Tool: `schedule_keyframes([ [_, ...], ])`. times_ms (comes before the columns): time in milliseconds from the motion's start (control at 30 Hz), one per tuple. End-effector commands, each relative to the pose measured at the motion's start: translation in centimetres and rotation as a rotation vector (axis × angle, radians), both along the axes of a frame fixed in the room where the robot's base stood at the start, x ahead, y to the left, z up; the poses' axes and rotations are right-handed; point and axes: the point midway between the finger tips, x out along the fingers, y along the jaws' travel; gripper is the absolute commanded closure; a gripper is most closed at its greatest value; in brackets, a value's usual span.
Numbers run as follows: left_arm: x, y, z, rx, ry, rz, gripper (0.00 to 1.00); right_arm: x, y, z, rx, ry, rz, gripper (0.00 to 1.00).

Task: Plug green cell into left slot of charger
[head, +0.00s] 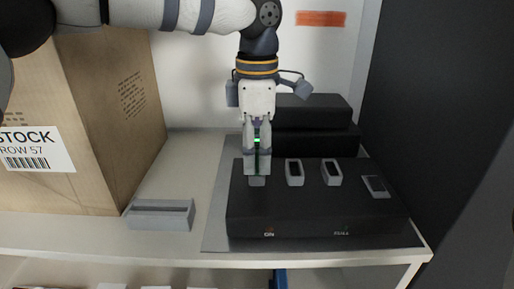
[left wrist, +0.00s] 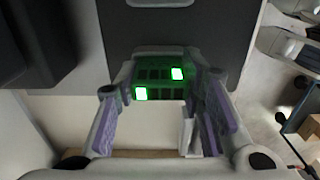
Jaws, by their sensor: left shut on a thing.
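My left gripper (head: 257,170) points down over the left end of the black charger (head: 315,212). It is shut on the green cell (head: 257,142), which shows as a thin green strip between the fingers. In the left wrist view the cell (left wrist: 160,79) sits between the two fingers, with two bright green lit squares on its end. The left slot (head: 257,181) has a grey collar, directly below the fingertips and mostly hidden by them. I cannot tell whether the cell's lower end is inside it. My right gripper is not in view.
Other slots (head: 294,172) stand to the right on the charger. A grey empty-looking holder (head: 160,215) lies to the left on the shelf. A large carton (head: 95,110) stands further left, black boxes (head: 315,125) behind, and a dark panel (head: 430,110) at right.

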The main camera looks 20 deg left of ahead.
Motion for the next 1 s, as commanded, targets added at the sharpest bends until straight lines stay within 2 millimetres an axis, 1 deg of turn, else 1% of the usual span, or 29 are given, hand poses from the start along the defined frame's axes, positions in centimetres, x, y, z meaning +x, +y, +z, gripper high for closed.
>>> schedule_keyframes([
  [333,0.0,0.0,-0.3,0.0,0.0,0.0,1.0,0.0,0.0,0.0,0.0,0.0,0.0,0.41],
  [367,0.0,0.0,-0.3,0.0,0.0,0.0,0.6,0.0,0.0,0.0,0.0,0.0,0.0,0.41],
  [400,0.0,0.0,-0.3,0.0,0.0,0.0,0.51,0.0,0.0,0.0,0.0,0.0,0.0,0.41],
  [433,0.0,0.0,-0.3,0.0,0.0,0.0,0.44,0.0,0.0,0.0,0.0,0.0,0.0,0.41],
  [467,0.0,0.0,-0.2,0.0,0.0,0.0,0.41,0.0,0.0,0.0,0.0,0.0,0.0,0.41],
  [767,0.0,0.0,-0.1,0.0,-0.001,0.0,0.41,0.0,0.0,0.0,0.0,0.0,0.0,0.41],
  [867,0.1,0.0,1.3,0.0,-0.004,0.001,0.41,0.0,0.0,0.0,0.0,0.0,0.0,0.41],
  [967,0.1,0.0,4.0,-0.001,-0.006,0.001,0.41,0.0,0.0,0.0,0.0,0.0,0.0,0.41],
  [1000,0.1,0.0,5.2,-0.002,-0.006,0.002,0.41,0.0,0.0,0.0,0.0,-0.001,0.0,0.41],
])
